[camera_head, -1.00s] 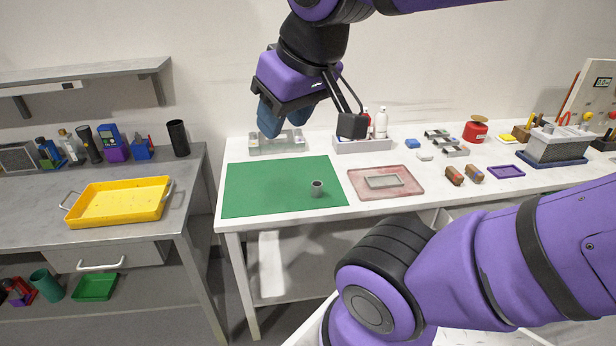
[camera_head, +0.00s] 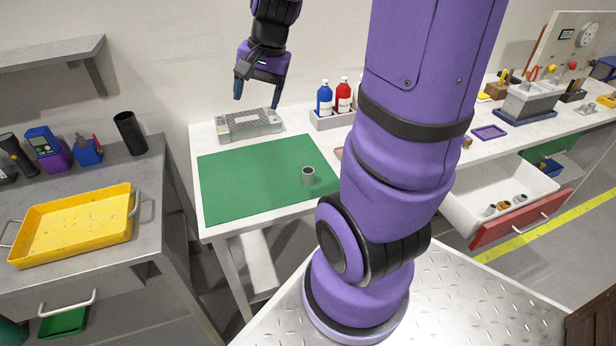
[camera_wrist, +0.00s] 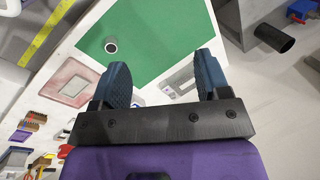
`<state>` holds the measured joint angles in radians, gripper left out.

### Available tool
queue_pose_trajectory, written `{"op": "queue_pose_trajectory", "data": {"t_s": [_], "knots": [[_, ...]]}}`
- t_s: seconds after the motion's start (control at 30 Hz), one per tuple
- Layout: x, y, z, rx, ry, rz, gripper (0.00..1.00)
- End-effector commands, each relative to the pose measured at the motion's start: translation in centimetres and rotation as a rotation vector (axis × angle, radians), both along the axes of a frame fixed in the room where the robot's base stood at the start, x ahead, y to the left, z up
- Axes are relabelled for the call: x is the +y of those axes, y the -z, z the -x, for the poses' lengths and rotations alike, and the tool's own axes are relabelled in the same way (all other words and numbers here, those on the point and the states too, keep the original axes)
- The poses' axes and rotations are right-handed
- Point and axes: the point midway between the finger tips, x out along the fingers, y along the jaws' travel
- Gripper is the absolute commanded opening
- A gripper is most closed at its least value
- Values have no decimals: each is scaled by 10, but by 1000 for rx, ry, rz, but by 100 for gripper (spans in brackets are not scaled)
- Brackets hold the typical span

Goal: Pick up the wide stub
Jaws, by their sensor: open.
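A short grey hollow cylinder (camera_head: 308,176), which looks like the wide stub, stands upright on the right part of the green mat (camera_head: 235,190). It also shows in the wrist view (camera_wrist: 111,46), near the mat's edge, with a dark opening on top. My gripper (camera_head: 257,102) is open and empty, pointing down, high above the back of the table near the grey fixture. In the wrist view my fingers (camera_wrist: 162,72) are spread apart with nothing between them, and the cylinder lies beyond them to the upper left.
A grey fixture (camera_head: 249,124) sits behind the mat. Blue and red bottles (camera_head: 343,97) stand in a holder. An open drawer (camera_head: 490,185) at the right holds several small cylinders. A yellow tray (camera_head: 75,228) is on the left bench. My arm hides part of the table.

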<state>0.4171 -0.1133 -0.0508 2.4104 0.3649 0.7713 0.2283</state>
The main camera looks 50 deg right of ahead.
Motion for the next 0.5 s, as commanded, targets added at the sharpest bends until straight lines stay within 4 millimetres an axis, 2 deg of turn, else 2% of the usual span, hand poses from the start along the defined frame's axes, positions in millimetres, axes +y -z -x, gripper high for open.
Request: {"op": "queue_pose_trajectory", "data": {"t_s": [0.03, 0.23, 0.5], "knots": [[-15, 15, -4, 30, 72, -32, 69], [-70, 72, -12, 117, 366, -146, 69], [-140, 158, 4, 234, 758, -280, 69]]}}
